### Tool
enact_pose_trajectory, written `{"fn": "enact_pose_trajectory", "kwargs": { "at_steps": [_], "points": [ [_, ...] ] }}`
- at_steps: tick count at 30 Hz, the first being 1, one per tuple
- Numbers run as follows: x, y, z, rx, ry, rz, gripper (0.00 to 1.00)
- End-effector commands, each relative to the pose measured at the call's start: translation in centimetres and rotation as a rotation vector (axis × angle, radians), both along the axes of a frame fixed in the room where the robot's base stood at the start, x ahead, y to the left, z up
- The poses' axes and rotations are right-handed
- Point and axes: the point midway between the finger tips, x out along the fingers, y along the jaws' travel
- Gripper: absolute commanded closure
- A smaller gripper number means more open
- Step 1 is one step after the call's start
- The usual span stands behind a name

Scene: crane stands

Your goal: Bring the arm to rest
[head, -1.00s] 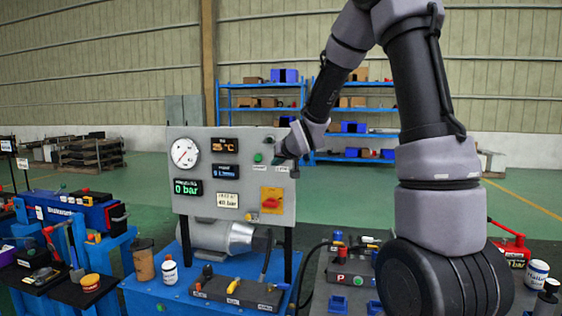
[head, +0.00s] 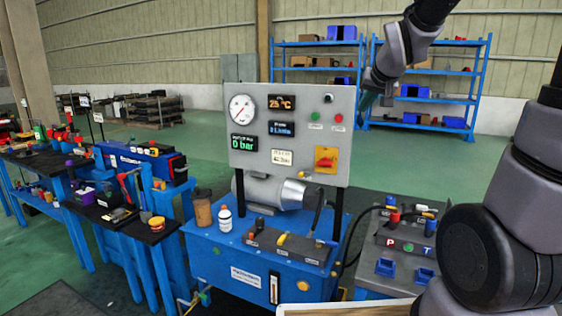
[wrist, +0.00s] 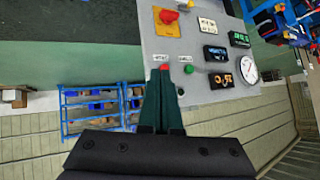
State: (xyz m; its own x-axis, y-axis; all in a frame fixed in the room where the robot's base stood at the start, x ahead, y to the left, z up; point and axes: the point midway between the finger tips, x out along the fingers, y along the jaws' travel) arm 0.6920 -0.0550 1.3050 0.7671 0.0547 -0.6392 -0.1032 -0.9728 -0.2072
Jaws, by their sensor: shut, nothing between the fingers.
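The fingertips overlap the panel's edge near the red button (wrist: 164,68) there, but the head view shows a gap to the panel. The panel carries a round gauge (head: 242,108), lit displays, a green button (head: 315,115), a red button (head: 338,118) and a red switch on a yellow plate (head: 326,160).
Below the panel is a blue hydraulic bench (head: 225,262) with a white bottle (head: 225,218) and a brown cup (head: 201,208). A grey block with P and T markings (head: 403,243) stands to the right. Blue shelves (head: 476,85) stand behind. Green floor is free between.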

Motion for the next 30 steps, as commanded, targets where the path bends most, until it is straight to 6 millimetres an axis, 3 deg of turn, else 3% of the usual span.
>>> {"fn": "enact_pose_trajectory", "kwargs": {
  "at_steps": [1, 6, 9, 13, 18, 30],
  "points": [
    [-2.6, -0.5, 1.1, 0.014, 0.02, -0.019, 1.0],
    [-11.0, -1.3, 2.4, 0.079, 0.128, -0.06, 1.0],
    [-15.5, -1.2, 2.6, 0.124, 0.183, -0.067, 1.0],
    [-19.7, -0.7, 2.4, 0.175, 0.237, -0.065, 1.0],
    [-22.2, -0.3, 2.2, 0.207, 0.272, -0.059, 1.0],
    [-22.4, -0.3, 2.2, 0.21, 0.277, -0.059, 1.0]
  ]
}}
